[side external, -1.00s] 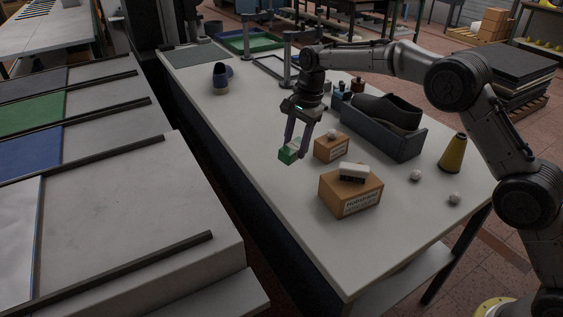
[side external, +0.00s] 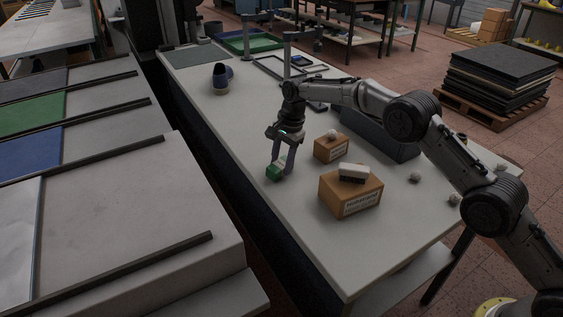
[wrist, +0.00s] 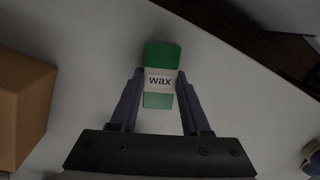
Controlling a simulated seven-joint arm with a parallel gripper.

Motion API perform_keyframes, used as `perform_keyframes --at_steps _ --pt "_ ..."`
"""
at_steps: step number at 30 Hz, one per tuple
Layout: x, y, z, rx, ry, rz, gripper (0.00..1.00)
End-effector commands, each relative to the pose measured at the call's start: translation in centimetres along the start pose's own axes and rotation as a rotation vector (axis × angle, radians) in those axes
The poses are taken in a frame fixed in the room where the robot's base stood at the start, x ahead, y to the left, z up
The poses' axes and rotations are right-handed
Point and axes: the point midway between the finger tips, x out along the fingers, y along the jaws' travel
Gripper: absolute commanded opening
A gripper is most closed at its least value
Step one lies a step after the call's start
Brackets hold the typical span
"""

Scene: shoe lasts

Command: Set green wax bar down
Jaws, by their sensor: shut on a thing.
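The green wax bar (side external: 275,172) has a pale band, which reads "wax" on the bar (wrist: 162,56) in the wrist view. My gripper (side external: 281,168) is shut on it, with one finger on each side of the band. In the side view the bar is low at the table's left edge, left of the cardboard boxes. I cannot tell whether its underside touches the table (side external: 260,133).
A small box (side external: 329,150) with a pale ball on top and a larger box (side external: 345,198) with a black-and-white block on top stand to the right. A grey bin (side external: 372,135) is behind my arm. Two pale balls (side external: 415,177) lie at right. The table's left edge is close.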

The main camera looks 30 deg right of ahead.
Motion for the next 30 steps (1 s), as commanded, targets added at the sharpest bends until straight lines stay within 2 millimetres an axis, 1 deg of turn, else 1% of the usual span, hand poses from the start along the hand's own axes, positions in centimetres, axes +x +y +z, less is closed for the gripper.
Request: perform_keyframes --at_steps 4,8,9,13,25,29,30 --pt "-0.1 0.0 0.0 0.0 0.0 -0.001 0.0" --pt "0.3 0.1 0.0 0.0 0.0 0.0 0.0" --pt "0.3 0.1 0.0 0.0 0.0 0.001 0.54" --pt "0.3 0.1 0.0 0.0 0.0 0.001 0.77" --pt "0.4 0.1 0.0 0.001 0.0 0.002 0.77" --pt "-1.7 0.0 -0.1 0.0 0.001 -0.003 0.77" --pt "-2.5 0.0 0.0 0.0 0.001 -0.004 0.77"
